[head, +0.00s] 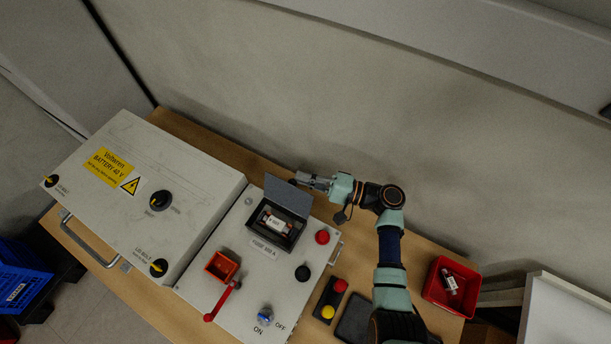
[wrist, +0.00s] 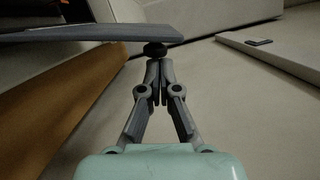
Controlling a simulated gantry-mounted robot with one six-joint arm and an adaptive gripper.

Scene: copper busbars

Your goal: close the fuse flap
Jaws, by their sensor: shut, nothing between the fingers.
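The fuse flap (head: 288,194) is a dark grey lid standing raised at the back of the fuse box (head: 284,240). A white fuse (head: 274,222) lies inside the open box, above the label "FUSE 500 A". In the wrist view, a long dark grey plate, apparently the flap (wrist: 90,33), runs in from the left to just above my fingertips. My gripper (head: 301,179) is shut and empty, at the upper right edge of the flap. It also shows shut in the wrist view (wrist: 156,62). I cannot tell whether the fingertips touch the flap.
A white battery box (head: 185,155) stands left of the panel. The panel carries a red open-topped box (head: 222,266), a red lever (head: 223,300), a blue switch (head: 265,316), and red (head: 322,237) and black (head: 302,273) knobs. A red bin (head: 437,296) sits right of my arm.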

